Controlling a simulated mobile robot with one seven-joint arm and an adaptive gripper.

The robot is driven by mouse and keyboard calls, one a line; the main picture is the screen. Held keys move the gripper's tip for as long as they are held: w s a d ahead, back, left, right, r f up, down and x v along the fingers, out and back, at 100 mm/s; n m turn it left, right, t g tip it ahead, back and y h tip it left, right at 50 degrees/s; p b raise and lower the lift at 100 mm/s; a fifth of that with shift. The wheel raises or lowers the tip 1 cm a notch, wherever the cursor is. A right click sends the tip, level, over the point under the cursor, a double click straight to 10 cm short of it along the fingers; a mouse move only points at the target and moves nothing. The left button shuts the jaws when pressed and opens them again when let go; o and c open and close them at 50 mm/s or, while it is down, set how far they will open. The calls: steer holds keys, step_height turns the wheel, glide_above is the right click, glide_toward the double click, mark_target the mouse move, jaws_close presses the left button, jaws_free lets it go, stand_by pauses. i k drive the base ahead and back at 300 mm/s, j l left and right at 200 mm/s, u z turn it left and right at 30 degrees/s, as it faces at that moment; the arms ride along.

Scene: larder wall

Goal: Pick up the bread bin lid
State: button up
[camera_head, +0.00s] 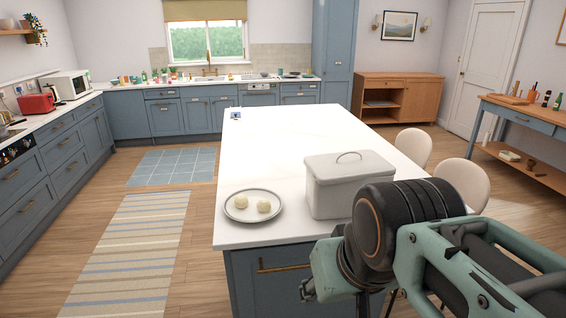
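The white bread bin (346,195) stands upright on the white island top, near its front edge. Its lid (325,169) is on top of it, with a thin arched handle (349,155). My arm is at the lower right, in front of the bin, and hides part of the bin's right side. A small dark part of my gripper (308,290) seems to show at the lower middle, below the island's top edge and apart from the lid. Its fingers are not clear enough to tell open from shut.
A plate (253,206) with two pale round pieces is left of the bin on the island (275,150). A small blue item (236,116) lies at the far left corner. The island's middle is clear. Pale chairs (465,181) stand along its right side.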

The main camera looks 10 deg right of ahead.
mark_target(338, 167)
steer(key=i+l, duration=0.2)
steer(key=l, duration=0.15)
steer(key=i+l, duration=0.2)
steer(key=l, duration=0.2)
steer(key=i+l, duration=0.2)
steer(key=l, duration=0.15)
steer(key=i+l, duration=0.2)
steer(key=l, duration=0.15)
steer(key=i+l+u, duration=0.1)
steer(key=l, duration=0.3)
steer(key=i+l, duration=0.5)
steer(key=l, duration=0.25)
steer(key=l+u, duration=0.25)
steer(key=l, duration=0.65)
steer(key=i+j+z, duration=0.2)
steer(key=j, duration=0.2)
